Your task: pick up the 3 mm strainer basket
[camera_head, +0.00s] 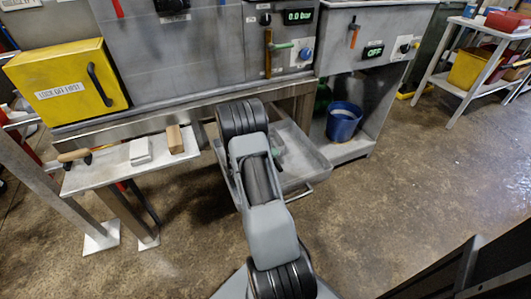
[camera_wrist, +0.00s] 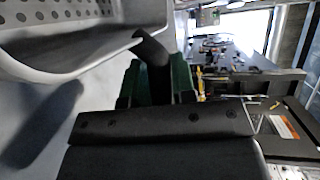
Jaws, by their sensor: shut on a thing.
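The strainer basket (camera_wrist: 75,25), a grey metal piece with rows of round holes, fills the upper left of the wrist view. A dark handle (camera_wrist: 152,47) runs from its rim down between the green fingers of my gripper (camera_wrist: 154,82). My gripper is shut on this handle. Much of the basket is outside the wrist view, and no size mark is readable. In the head view my arm covers the gripper, and I cannot make out the basket there.
A grey open tray (camera_head: 310,167) lies low beneath the machine, around my arm. A blue bucket (camera_head: 343,122) stands right of it. A small side shelf (camera_head: 110,172) at left bears a wooden-handled tool (camera_head: 73,156) and blocks.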

